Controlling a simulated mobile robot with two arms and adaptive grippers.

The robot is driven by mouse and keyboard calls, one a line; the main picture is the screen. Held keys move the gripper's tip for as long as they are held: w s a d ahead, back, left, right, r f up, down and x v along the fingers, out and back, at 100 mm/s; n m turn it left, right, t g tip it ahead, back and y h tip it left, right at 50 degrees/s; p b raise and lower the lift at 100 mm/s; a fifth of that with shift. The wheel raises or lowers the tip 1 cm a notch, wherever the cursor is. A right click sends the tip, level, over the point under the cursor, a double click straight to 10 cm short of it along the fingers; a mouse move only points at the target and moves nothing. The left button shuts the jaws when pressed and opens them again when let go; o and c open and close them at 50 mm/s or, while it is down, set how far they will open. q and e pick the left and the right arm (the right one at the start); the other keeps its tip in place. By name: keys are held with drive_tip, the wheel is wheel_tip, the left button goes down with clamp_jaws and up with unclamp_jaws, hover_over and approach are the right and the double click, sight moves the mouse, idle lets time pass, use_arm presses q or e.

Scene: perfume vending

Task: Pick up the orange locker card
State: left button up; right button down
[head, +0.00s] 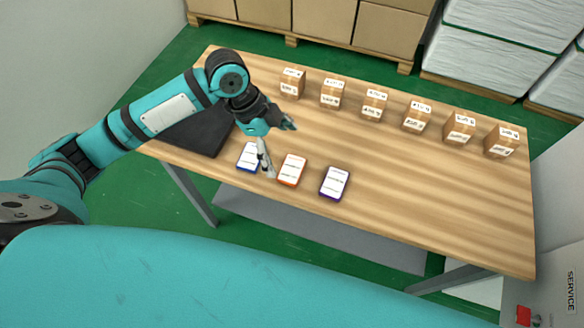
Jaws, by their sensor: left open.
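The orange locker card (291,170) lies flat near the front edge of the wooden table, in the middle of a row of three cards. A blue card (248,157) lies to its left and a purple card (334,183) to its right. My left gripper (280,151) is open and empty, with one finger reaching down between the blue and orange cards and the other up to the right. I cannot tell how high the fingertips are above the table. My right gripper is not in view.
Several small brown boxes with white labels (374,105) stand in a row along the table's back edge. A dark flat mat (195,135) lies at the left end. The table (430,190) is clear right of the cards. Cartons and wrapped stacks stand behind.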

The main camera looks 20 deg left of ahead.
use_arm(q)
drive_tip(key=w+a+r, duration=0.3)
drive_tip(key=a+r, duration=0.2)
drive_tip(key=p, duration=0.2)
hover_over(291, 168)
drive_tip(key=a, duration=0.2)
drive_tip(key=shift+m+g, duration=0.3)
drive_tip(key=shift+m, duration=0.1)
drive_tip(key=f, duration=1.1)
drive_tip(key=shift+a, duration=0.2)
drive_tip(key=shift+d+f+p, duration=0.2)
drive_tip(key=shift+f+p, duration=0.25)
drive_tip(key=p+x, duration=0.1)
drive_tip(key=x, duration=0.2)
drive_tip(key=shift+d+f, duration=0.1)
drive_tip(key=shift+f, duration=0.55)
drive_tip(key=shift+c, duration=0.3)
drive_tip(key=c, duration=1)
